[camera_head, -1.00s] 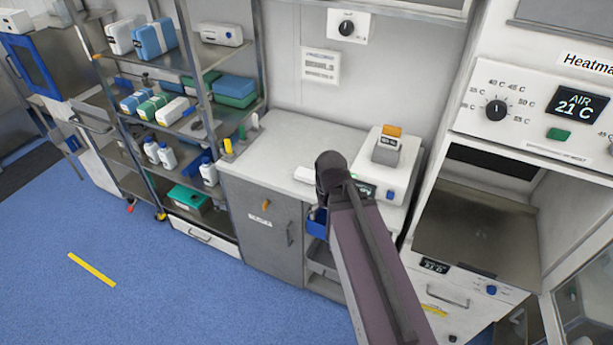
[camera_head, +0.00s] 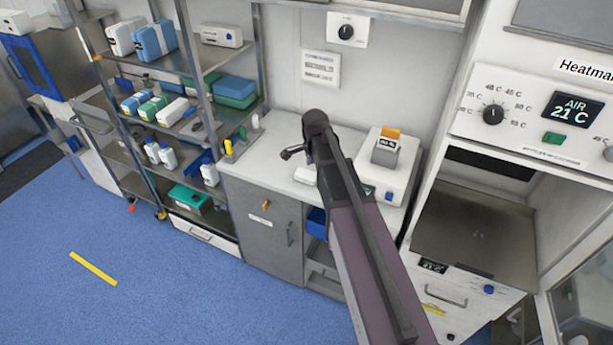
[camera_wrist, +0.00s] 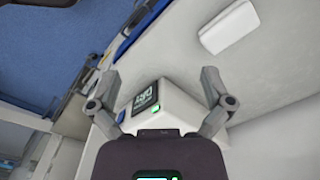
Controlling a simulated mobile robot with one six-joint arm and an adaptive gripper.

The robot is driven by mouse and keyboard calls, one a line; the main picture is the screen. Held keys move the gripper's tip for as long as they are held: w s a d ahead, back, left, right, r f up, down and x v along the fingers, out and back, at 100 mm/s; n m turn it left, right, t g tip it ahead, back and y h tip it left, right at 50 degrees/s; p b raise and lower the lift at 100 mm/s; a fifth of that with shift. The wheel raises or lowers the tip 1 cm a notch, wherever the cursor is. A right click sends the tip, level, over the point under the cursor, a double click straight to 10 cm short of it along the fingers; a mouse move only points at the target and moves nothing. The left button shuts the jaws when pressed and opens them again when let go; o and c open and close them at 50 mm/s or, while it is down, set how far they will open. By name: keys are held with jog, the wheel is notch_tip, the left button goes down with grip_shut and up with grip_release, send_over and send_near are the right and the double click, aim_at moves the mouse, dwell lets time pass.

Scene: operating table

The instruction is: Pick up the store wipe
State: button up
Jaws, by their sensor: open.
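A small white flat pack (camera_head: 304,176), which looks like the wipe, lies on the counter, partly hidden by my arm in the head view. In the wrist view the white pack (camera_wrist: 229,27) is at the upper right, beyond and to the right of my fingers, apart from them. My gripper (camera_wrist: 160,76) is open and empty above the counter. In the head view one dark finger of it (camera_head: 291,153) shows just above the pack; the rest is hidden behind my arm.
A white device (camera_head: 372,180) with a display and a grey block on it stands on the counter right of the pack. In the wrist view this device (camera_wrist: 175,108) lies between my fingers. Shelves (camera_head: 200,60) stand further left.

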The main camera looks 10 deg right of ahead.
aim_at(306, 173)
jog(key=w+r+m, duration=0.1)
jog(key=w+m, duration=0.8)
jog(key=w, duration=0.1)
jog(key=shift+w+p, duration=0.4)
jog(key=shift+p, duration=0.05)
jog(key=shift+a, duration=0.1)
notch_tip(306, 173, down, 8)
jog(key=b, duration=0.8)
jog(key=shift+f+b, duration=0.25)
jog(key=shift+b, duration=0.05)
jog(key=shift+f, duration=0.15)
notch_tip(306, 173, down, 5)
jog(key=b, duration=0.5)
jog(key=shift+w+a, duration=0.1)
jog(key=shift+w, duration=0.05)
dwell(0.3)
